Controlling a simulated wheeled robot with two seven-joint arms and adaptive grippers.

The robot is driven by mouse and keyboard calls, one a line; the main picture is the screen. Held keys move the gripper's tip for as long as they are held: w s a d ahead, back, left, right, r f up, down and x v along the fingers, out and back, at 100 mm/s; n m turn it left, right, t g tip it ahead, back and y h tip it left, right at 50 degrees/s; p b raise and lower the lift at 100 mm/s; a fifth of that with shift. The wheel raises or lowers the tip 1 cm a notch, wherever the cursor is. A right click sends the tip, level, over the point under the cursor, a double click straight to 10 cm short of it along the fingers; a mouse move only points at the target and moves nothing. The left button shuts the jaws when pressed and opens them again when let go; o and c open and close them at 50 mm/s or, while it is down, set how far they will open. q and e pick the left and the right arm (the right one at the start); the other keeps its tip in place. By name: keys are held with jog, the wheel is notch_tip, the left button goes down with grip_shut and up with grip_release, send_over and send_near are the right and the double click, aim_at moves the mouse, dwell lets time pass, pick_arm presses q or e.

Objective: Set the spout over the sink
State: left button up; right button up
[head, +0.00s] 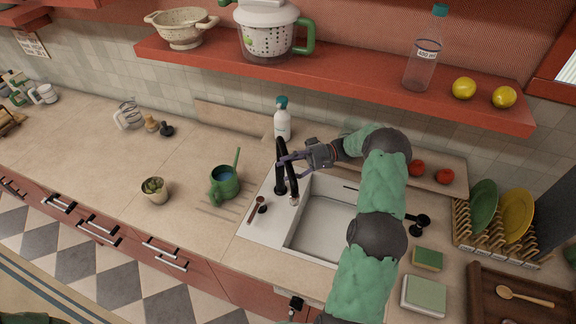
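The black faucet spout (291,184) rises from the left deck of the sink and arches toward the front. Its tip hangs at about the left edge of the sink basin (325,225), as seen from above. My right gripper (284,166) reaches in from the right over the back of the basin. Its fingers are spread at the upper part of the spout; I cannot tell whether they touch it. My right arm hides the right part of the basin. My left gripper is not in view.
A white bottle (282,124) stands just behind the faucet. A sponge (427,258) and dish rack (500,235) are right of the sink. A red shelf (340,73) runs above.

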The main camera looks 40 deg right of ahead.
jog(key=v, duration=0.7)
jog(key=shift+d, duration=0.25)
jog(key=shift+s, duration=0.1)
